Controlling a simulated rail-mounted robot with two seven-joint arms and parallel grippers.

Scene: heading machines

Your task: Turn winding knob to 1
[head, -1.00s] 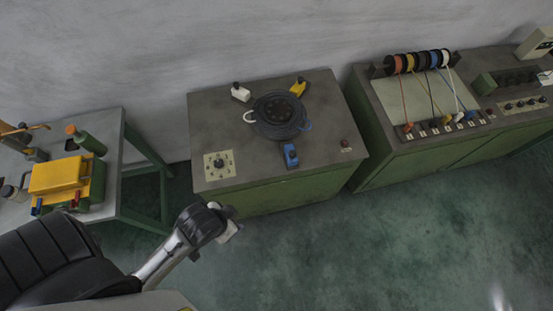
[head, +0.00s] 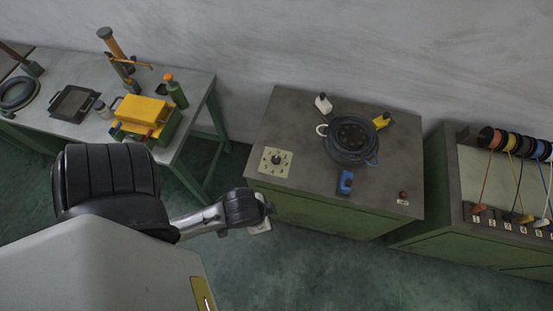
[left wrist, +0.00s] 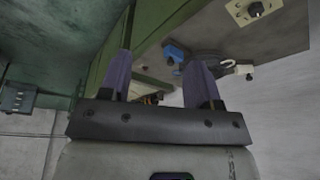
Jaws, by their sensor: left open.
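The winding knob (head: 276,159) is a small black knob on a square cream dial plate (head: 265,168) at the front left of the middle cabinet's top. The dial markings are too small to read. The knob also shows in the left wrist view (left wrist: 256,9), at the top right. My left gripper (head: 264,214) is in front of that cabinet, short of the knob and apart from it. In the left wrist view its two fingers (left wrist: 160,82) stand apart with nothing between them. My right gripper is in neither view.
A bench with a yellow box (head: 140,110) stands left; a cabinet with cable reels (head: 512,143) stands right.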

